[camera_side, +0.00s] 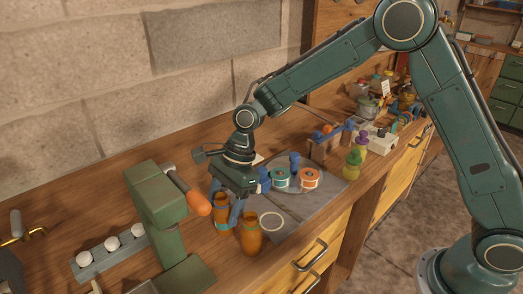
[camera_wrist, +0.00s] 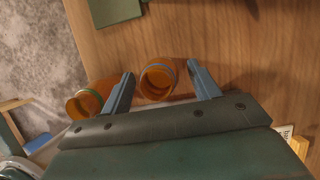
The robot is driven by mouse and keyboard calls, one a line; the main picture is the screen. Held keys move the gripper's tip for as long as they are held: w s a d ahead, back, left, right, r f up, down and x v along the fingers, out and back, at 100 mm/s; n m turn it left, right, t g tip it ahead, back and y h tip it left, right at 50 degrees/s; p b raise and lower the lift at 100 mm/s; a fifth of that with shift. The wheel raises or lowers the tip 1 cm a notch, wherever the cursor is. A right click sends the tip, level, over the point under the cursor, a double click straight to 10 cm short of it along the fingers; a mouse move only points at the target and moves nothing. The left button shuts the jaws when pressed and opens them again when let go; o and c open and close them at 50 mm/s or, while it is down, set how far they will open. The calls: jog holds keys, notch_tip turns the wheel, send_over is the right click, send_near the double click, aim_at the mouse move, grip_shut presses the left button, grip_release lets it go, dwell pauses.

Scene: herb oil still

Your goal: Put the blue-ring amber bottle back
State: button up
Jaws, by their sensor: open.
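The blue-ring amber bottle (camera_wrist: 158,82) stands open-mouthed between my fingers in the wrist view, a bluish ring around its neck. In the side view this bottle (camera_side: 221,213) stands on the bench, partly hidden by a finger. My gripper (camera_side: 227,202) is open and low around it, one finger on each side; the wrist view also shows both fingertips (camera_wrist: 161,72). I cannot tell whether a finger touches it. A second amber bottle (camera_side: 250,236) with a greenish ring stands close by, just outside one finger; it also shows in the wrist view (camera_wrist: 84,106).
A grey mat (camera_side: 294,222) with a pale circle (camera_side: 271,221) lies right of the bottles. A teal spool (camera_side: 280,178) and an orange spool (camera_side: 310,178) stand behind the mat.

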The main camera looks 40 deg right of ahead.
jog(key=v, duration=1)
jog(key=shift+d+r, duration=0.2)
jog(key=shift+r, duration=0.05)
jog(key=shift+s+r, duration=0.1)
jog(key=s+d+r+n+t+h, duration=0.1)
jog(key=s+d+r+n+t, duration=0.1)
jog(key=s+d+r+n, duration=0.55)
jog(key=s+d+r+n+t+h, duration=0.25)
jog(key=s+d+n, duration=0.3)
jog(key=s, duration=0.45)
jog(key=s+d+f+n+t, duration=0.1)
jog(key=s+d+n, duration=0.4)
jog(key=s, duration=0.4)
jog(key=shift+f+h, duration=0.35)
jog(key=shift+h, duration=0.1)
